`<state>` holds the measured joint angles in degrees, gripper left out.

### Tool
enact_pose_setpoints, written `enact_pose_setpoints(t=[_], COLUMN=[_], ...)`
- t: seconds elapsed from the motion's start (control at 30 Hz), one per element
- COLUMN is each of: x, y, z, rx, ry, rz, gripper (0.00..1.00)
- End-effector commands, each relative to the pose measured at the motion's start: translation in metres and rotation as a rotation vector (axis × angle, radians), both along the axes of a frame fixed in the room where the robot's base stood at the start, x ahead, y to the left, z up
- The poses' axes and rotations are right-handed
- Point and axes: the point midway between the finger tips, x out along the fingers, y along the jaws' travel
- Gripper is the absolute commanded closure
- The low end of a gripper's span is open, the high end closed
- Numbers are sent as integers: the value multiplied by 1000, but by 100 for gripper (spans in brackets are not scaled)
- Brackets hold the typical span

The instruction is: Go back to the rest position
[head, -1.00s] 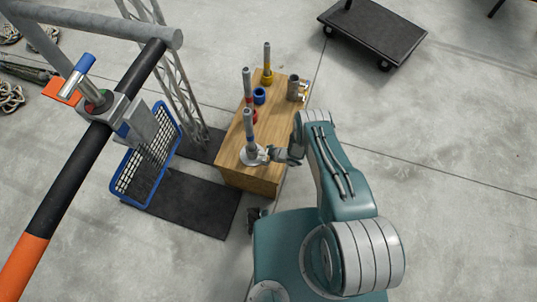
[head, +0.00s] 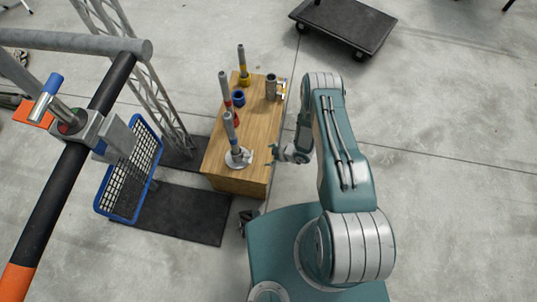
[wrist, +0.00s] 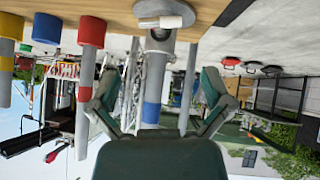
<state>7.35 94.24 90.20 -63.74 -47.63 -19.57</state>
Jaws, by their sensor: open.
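My gripper (head: 272,155) is at the right edge of the wooden box in the head view, apart from the nearest post. In the wrist view, which is upside down, my gripper (wrist: 158,112) has its two fingers spread with nothing held between them. A grey post with a blue band (head: 231,131) stands upright on a round silver base on the box. The same post shows beyond my fingers in the wrist view (wrist: 155,80).
The wooden box (head: 226,184) also holds a red-based post (head: 225,88), a yellow-based post (head: 242,62), a blue ring (head: 239,98) and a metal cylinder (head: 271,88). A blue-rimmed basket (head: 131,170) hangs at left. A black cart (head: 343,27) stands behind. Floor at right is clear.

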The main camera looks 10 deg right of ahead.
Motion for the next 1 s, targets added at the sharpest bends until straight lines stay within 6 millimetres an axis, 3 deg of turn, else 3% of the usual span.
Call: enact_pose_setpoints(t=[0.4, 0.53, 0.67, 0.8, 1.0], x=[1, 18, 58, 96, 133], y=[0, -6, -21, -40, -64], z=[0, 16, 58, 112, 196], rx=[-1, -30, -102, -182, -274], ry=[0, -11, -29, -39, -50], rz=[1, -19, -79, -163, -297], gripper=[0, 0, 0, 0, 0])
